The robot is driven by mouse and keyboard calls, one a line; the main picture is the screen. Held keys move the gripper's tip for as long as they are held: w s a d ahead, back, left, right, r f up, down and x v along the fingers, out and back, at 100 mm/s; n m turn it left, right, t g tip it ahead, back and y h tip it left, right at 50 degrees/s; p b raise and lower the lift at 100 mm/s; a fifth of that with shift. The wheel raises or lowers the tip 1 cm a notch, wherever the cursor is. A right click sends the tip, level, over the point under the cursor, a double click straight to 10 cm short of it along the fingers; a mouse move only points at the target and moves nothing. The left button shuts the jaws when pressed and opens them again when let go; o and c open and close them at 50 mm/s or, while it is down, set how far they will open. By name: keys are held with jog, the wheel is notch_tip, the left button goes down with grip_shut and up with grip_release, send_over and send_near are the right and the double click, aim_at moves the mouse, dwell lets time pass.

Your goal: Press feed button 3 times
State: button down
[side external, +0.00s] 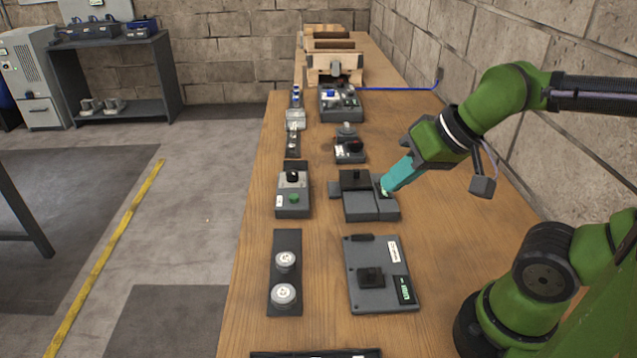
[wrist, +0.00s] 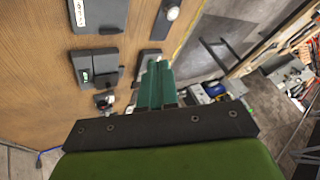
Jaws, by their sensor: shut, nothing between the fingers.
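I cannot read a label that names the feed button. A round green button (side external: 293,198) sits on a small grey control box (side external: 291,211) with a black knob, at the left edge of the bench. My gripper (side external: 387,190) has teal fingers, shut and empty, pointing down and left. In the side view the tips overlap the right end of a grey device (side external: 366,206) with a black block; contact cannot be told. In the wrist view the fingers (wrist: 155,72) lie right of a dark device (wrist: 97,60) and hide part of what is behind them.
A grey panel (side external: 392,298) with a black knob and a strip with two round white pieces (side external: 271,301) lie nearer. Farther back are a small device (side external: 349,154), a larger unit (side external: 338,105) and wooden crates (side external: 347,65). A block wall runs along the right.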

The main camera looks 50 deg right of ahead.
jog(key=w+a+f+g, duration=0.2)
jog(key=w+f, duration=0.2)
jog(key=w, duration=0.2)
jog(key=m+t+h, duration=0.4)
jog(key=m, duration=0.3)
send_over(297, 198)
notch_tip(297, 198, down, 5)
jog(key=shift+w, duration=0.1)
jog(key=shift+f, duration=4.4)
jog(key=shift+f, duration=0.1)
jog(key=shift+f, duration=0.35)
